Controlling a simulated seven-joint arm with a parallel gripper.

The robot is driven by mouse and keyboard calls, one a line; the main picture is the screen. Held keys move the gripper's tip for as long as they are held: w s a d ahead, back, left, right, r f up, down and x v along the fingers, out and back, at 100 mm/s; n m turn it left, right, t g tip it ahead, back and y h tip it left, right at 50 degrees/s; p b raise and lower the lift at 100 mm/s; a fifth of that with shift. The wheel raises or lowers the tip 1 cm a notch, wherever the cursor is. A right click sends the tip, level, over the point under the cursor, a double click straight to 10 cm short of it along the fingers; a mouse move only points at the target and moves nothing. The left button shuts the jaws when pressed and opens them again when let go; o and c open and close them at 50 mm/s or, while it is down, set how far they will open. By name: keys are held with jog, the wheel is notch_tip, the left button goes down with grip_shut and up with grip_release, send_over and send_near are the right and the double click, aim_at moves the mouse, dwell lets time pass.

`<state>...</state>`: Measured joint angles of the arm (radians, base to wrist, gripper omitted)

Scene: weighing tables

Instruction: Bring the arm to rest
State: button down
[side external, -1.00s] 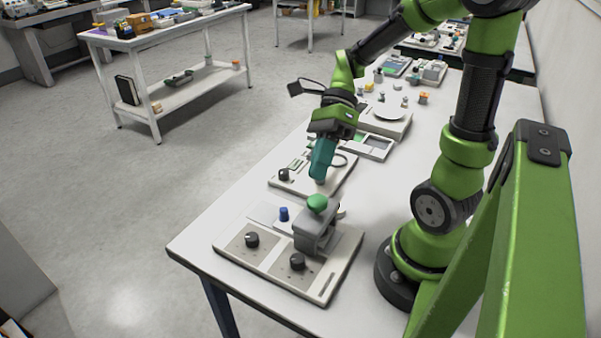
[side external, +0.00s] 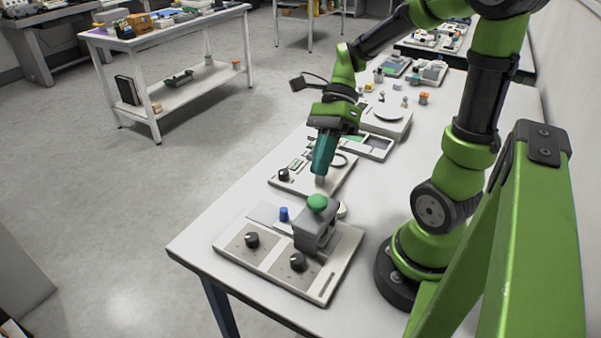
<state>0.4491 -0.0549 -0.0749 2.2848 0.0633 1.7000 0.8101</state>
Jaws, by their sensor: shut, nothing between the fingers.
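My gripper (side external: 320,178) is at the end of my green arm, pointing down over the middle panel (side external: 337,188) on the white table. Its fingers are shut and hold nothing. The teal fingers hang just above or at the panel, right of a black knob (side external: 284,174); I cannot tell whether they touch it. A ring-like loop shows just right of the fingers, partly hidden.
The near panel (side external: 258,273) carries two black knobs, a blue knob (side external: 284,214) and a grey block with a green button (side external: 317,203). A scale with a round plate (side external: 389,114) and small weights stand behind. The table's right part (side external: 400,190) is bare.

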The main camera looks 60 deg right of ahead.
jog(key=a+r+n+t+h, duration=0.2)
jog(key=r+n+t+h, duration=0.1)
jog(key=n, duration=0.7)
jog(key=w+a+r+n+t+h, duration=0.1)
jog(key=r+n+t+h, duration=0.2)
jog(key=n, duration=0.7)
jog(key=shift+a+r+t, duration=0.25)
jog(key=shift+a+t, duration=0.1)
jog(key=shift+t, duration=0.65)
